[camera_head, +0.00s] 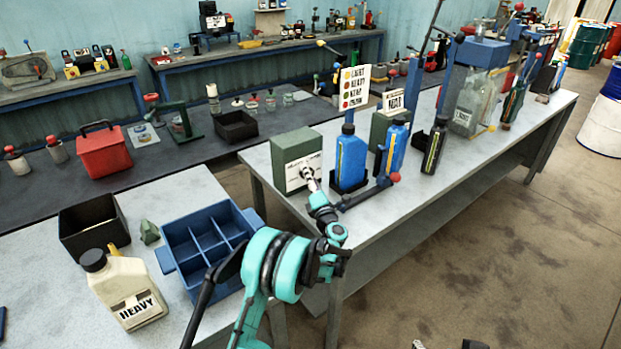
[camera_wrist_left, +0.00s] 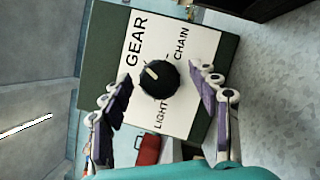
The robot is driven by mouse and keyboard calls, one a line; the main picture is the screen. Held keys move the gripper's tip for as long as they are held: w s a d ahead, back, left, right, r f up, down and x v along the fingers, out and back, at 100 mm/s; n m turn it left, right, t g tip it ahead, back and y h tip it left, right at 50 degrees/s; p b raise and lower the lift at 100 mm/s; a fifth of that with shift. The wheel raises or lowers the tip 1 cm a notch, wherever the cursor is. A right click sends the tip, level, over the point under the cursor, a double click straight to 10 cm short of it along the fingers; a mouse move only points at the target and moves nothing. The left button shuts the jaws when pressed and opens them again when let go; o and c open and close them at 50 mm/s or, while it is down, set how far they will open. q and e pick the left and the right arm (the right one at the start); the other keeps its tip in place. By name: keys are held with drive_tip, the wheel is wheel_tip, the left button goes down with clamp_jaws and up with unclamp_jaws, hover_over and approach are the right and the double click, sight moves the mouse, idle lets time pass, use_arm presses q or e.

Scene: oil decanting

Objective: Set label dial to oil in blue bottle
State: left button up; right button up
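The label dial is a black round knob (camera_wrist_left: 160,82) on the white face of a green box (camera_head: 298,151). In the left wrist view the words GEAR, CHAIN and LIGHT surround it. Its pale pointer mark is toward the upper left, on the GEAR side. My left gripper (camera_wrist_left: 166,82) is open, one finger on each side of the knob, with visible gaps. In the head view it (camera_head: 311,182) is at the box face. A blue bottle (camera_head: 350,160) stands upright just right of the box. A second blue bottle (camera_head: 396,147) stands farther right. My right gripper is not clearly seen.
A sign with coloured dots and oil names (camera_head: 355,88) stands behind the blue bottle. A black bottle (camera_head: 433,148) and another green box (camera_head: 380,128) are nearby. On the near bench are a HEAVY jug (camera_head: 128,290) and a blue divided crate (camera_head: 170,262).

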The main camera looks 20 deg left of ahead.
sight(308, 157)
use_arm(q)
drive_tip(key=shift+r, duration=0.1)
drive_tip(key=r, duration=0.4)
drive_tip(key=shift+w+r, duration=0.35)
drive_tip(key=r, duration=0.2)
drive_tip(key=s+r, duration=0.1)
drive_tip(key=r, duration=0.1)
drive_tip(key=shift+s+a+r, duration=0.1)
drive_tip(key=shift+r, duration=0.3)
drive_tip(key=shift+w+r, duration=0.1)
drive_tip(key=shift+w, duration=0.2)
drive_tip(key=shift+s+r, duration=0.1)
drive_tip(key=shift+s, duration=0.05)
